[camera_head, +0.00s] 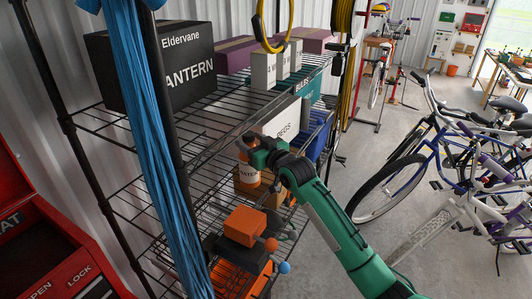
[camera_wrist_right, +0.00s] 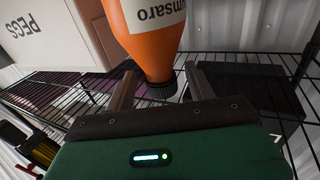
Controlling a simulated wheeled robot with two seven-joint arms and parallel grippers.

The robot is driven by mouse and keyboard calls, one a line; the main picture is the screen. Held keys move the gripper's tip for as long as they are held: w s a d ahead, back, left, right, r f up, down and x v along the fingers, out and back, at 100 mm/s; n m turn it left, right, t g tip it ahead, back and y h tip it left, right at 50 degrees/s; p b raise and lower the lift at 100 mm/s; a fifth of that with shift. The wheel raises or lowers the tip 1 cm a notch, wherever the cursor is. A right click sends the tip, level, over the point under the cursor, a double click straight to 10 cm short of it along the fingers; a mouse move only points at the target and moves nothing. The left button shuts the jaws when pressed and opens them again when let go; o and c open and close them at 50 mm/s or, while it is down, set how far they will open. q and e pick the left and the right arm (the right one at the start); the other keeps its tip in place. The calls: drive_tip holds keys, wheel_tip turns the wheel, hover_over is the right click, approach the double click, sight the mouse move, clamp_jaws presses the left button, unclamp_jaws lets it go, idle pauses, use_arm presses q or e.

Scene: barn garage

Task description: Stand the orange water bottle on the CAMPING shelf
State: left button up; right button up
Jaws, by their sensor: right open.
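The orange water bottle (camera_wrist_right: 152,35) has a white label and a dark cap. In the right wrist view its capped end lies toward the gap between my two fingers. In the head view the bottle (camera_head: 246,173) is beside the fingertips on the wire shelving, partly covered by my right gripper. My right gripper (camera_head: 256,150) is open; its fingers (camera_wrist_right: 158,88) are on either side of the cap end, and I cannot tell whether they touch it. I cannot read any CAMPING sign on the wire shelf rack (camera_head: 205,130). My left gripper is out of view.
A white PEGS box (camera_head: 283,121) stands close by the bottle. A black lantern box (camera_head: 152,62) is on the upper left shelf; an orange box (camera_head: 244,226) lies lower. Blue strands (camera_head: 165,130) hang in front. Bicycles (camera_head: 450,170) stand right; bare wire shows beside the lantern box.

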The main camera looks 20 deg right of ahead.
drive_tip(key=b+v, duration=0.3)
drive_tip(key=v, duration=0.7)
drive_tip(key=shift+s, duration=0.35)
